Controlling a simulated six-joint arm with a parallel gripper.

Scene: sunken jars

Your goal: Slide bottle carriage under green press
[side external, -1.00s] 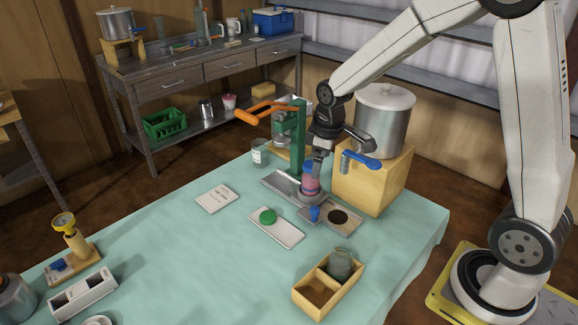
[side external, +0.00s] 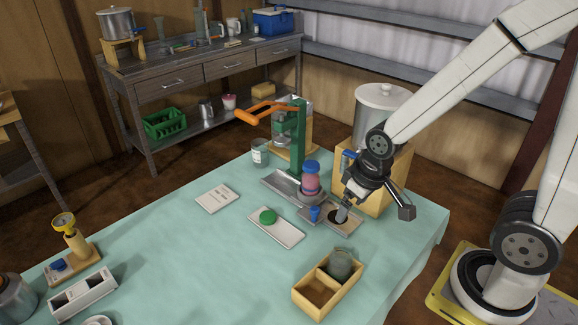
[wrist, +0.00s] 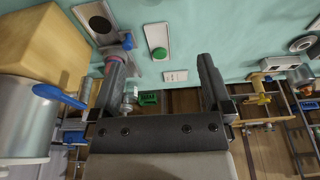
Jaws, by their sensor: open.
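The green press (side external: 297,140) with its orange lever (side external: 265,112) stands at the table's far side. A bottle with a blue cap and pink contents (side external: 311,178) stands upright at the near right end of a grey metal track (side external: 278,186), in front of the press column and not under its head. A blue knob (side external: 314,213) stands at the near end of this assembly; it also shows in the wrist view (wrist: 127,41). My gripper (side external: 341,214) is open and empty, low over the dark-spotted plate (side external: 352,227), right of the knob. In the wrist view, my left finger hides most of the bottle.
A wooden block with a steel pot (side external: 382,115) and blue tap stands close behind my gripper. A white tray with a green disc (side external: 268,217) lies to the left. A wooden divided box with a jar (side external: 339,264) stands in front.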

